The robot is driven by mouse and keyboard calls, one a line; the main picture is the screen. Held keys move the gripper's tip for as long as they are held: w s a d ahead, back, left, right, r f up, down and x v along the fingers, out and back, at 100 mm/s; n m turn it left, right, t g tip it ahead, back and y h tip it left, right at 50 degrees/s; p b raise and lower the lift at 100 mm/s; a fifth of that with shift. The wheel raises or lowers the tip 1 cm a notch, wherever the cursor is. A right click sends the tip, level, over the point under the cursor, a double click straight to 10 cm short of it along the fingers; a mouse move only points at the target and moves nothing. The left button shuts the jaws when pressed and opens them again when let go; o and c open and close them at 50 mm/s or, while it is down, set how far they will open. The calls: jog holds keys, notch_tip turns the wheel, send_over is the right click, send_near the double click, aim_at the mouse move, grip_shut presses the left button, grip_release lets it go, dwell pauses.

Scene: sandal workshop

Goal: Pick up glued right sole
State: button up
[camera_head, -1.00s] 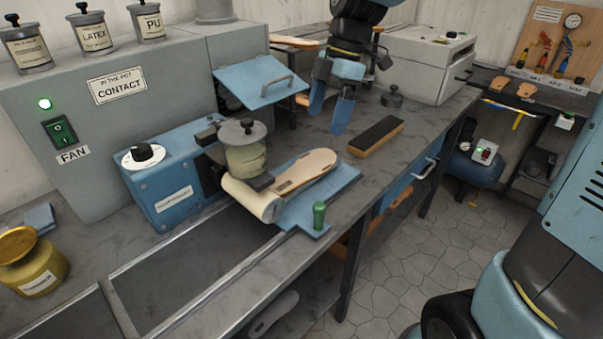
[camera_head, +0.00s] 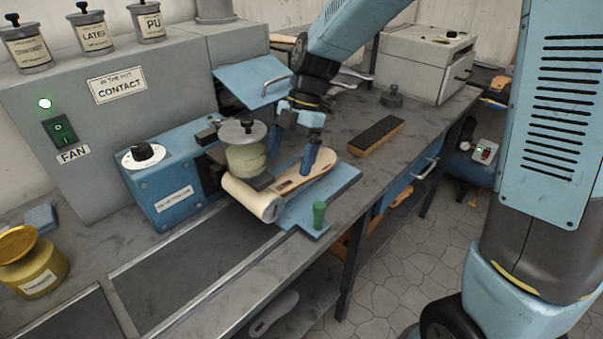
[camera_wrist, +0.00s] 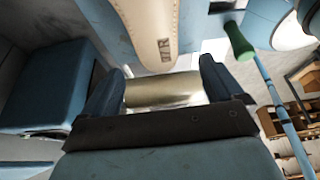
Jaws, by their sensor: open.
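The sole (camera_head: 312,184), tan with a pale edge, lies on the blue plate (camera_head: 346,180) of the gluing machine, its near end by the cream roller (camera_head: 252,198). In the wrist view the sole (camera_wrist: 150,22) shows a size mark ending in R at its end. My gripper (camera_head: 292,162) is open and empty, pointing down at the sole, with one finger in front of its far part. In the wrist view the roller (camera_wrist: 163,90) shows between the fingers of my gripper (camera_wrist: 160,85). I cannot tell whether the fingers touch the sole.
A lidded glue pot (camera_head: 244,148) stands close beside the sole. A green-handled lever (camera_head: 319,215) is at the plate's front edge. A black-topped block (camera_head: 376,136) lies to the right. A tilted blue lid (camera_head: 250,82) is behind. The bench's right front is clear.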

aim_at(282, 183)
jog(key=shift+x, duration=2.75)
jog(key=shift+w+a, duration=0.1)
jog(key=shift+w, duration=0.1)
jog(key=shift+c, duration=0.2)
jog(key=c, duration=1.2)
jog(key=shift+c, duration=0.2)
